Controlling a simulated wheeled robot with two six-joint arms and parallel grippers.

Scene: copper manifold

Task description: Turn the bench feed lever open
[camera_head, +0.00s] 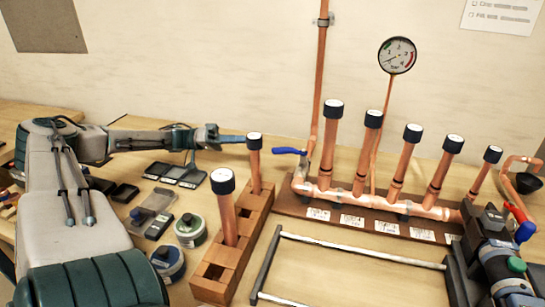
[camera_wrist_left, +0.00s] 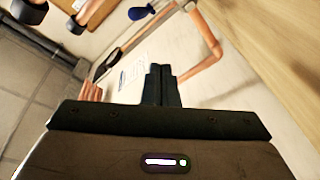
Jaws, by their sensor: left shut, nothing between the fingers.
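The feed lever, a blue-handled lever (camera_head: 288,151), sits at the left end of the copper manifold (camera_head: 345,197), beside the upright supply pipe. Its blue grip points left toward my left gripper. In the left wrist view a blue grip (camera_wrist_left: 141,13) shows at the top, beyond the fingers. My left gripper (camera_head: 238,138) reaches in from the left, roughly level, with its tip short of the lever and near a black-capped copper stub (camera_head: 254,142). Its fingers (camera_wrist_left: 160,85) are shut and empty. Whether the tip and the stub touch is unclear. I do not see my right gripper.
A wooden block (camera_head: 217,271) holds two capped copper stubs in front of the lever. Several capped pipes stand on the manifold; a round gauge (camera_head: 397,55) rises behind. A metal frame (camera_head: 360,250) lies in front. Tins and small dark trays lie below my left arm.

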